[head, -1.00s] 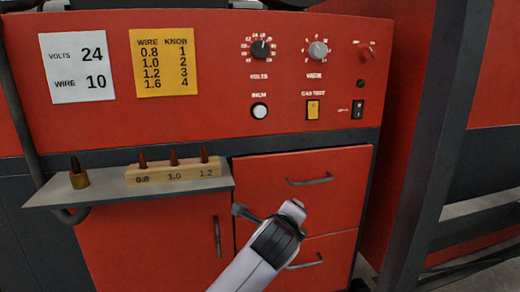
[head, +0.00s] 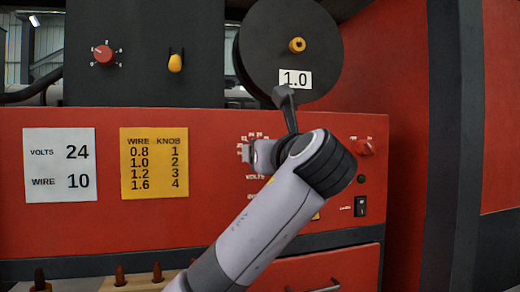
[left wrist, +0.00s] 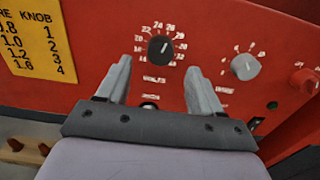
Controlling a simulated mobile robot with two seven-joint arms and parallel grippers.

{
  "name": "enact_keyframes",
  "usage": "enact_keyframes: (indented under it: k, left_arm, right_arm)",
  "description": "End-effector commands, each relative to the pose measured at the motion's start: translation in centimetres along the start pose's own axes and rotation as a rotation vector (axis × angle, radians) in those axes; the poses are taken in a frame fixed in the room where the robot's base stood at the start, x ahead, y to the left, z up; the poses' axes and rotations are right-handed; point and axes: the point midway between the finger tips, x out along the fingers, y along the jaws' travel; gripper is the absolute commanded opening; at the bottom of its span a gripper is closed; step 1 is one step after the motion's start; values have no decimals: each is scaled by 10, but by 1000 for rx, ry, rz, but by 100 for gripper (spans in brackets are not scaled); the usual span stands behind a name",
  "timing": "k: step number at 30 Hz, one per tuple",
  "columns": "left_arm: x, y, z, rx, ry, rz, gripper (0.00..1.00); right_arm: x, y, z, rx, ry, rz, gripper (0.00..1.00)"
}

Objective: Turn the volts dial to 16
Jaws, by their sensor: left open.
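The volts dial (left wrist: 161,48) is a black round knob on the red panel, with white numbers around it. Its white mark points roughly upward, near 24. In the head view it is hidden behind my left gripper (head: 248,152), with only some scale numbers showing. In the left wrist view my left gripper (left wrist: 159,66) is open and empty. Its two fingers appear below and to either side of the dial, and the dial shows uncovered between them. I cannot tell how far the fingertips are from the panel. My right gripper is not in view.
A white card (head: 60,165) reads volts 24, wire 10; a yellow card (head: 154,163) lists wire and knob. A black spool (head: 290,50) labelled 1.0 is above.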

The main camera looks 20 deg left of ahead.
Motion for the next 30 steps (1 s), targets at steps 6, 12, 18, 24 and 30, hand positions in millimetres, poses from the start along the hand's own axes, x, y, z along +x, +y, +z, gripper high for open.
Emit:
enact_keyframes:
  k: [6,12,18,24,30]
  left_arm:
    - [35,0,1,0,3,1,66]
    - [49,0,0,-2,2,-1,66]
    - [50,0,-1,-3,1,-2,66]
    - [49,0,-1,-3,1,-2,17]
    - [49,0,-1,-6,1,-2,10]
  right_arm:
    - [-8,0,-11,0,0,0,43]
    - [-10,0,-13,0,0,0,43]
    - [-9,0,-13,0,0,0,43]
    - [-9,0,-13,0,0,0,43]
    - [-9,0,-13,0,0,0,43]
